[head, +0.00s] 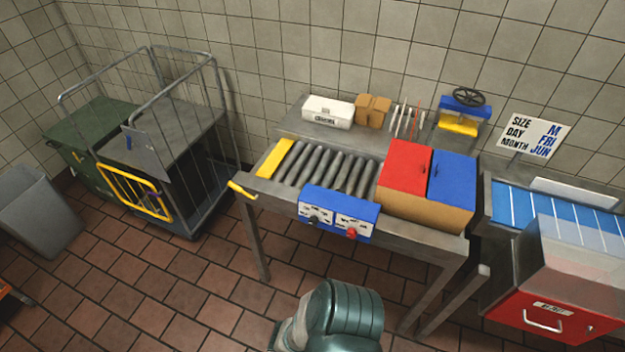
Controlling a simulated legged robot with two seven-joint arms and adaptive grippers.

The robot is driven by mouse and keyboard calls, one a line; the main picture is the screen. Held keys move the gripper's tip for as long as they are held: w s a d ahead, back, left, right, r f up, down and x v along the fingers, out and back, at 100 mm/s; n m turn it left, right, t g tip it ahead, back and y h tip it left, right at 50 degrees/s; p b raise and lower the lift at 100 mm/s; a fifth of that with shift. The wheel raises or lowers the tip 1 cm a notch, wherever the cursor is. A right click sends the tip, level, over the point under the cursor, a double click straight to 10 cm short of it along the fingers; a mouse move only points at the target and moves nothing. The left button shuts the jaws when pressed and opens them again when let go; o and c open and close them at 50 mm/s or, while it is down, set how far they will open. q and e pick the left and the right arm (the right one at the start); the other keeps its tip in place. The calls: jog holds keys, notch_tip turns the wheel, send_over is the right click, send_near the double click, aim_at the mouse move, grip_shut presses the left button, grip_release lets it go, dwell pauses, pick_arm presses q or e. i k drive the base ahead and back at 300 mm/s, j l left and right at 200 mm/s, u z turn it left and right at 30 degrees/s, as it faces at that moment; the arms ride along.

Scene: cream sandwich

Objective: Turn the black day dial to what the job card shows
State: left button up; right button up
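The job card (532,135) stands at the back right and reads SIZE M, DAY FRI, MONTH JUN. A blue control box (340,205) is on the front edge of the roller table. The black day dial (313,219) sits low on its left white label plate, and a red dial (351,233) sits low on the right plate. The lettering around both dials is too small to read, so I cannot tell where the black dial points. Neither of my grippers is in view.
The roller table (292,130) carries a red lid (405,166) and a blue lid (453,178) over a cardboard box. A red-fronted cabinet (550,305) stands right, a wire cage cart (190,125) left. Tiled floor (190,285) is clear before the table. A dark green part of mine shows bottom centre.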

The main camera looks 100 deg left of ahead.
aim_at(314, 221)
jog(key=u, duration=2.85)
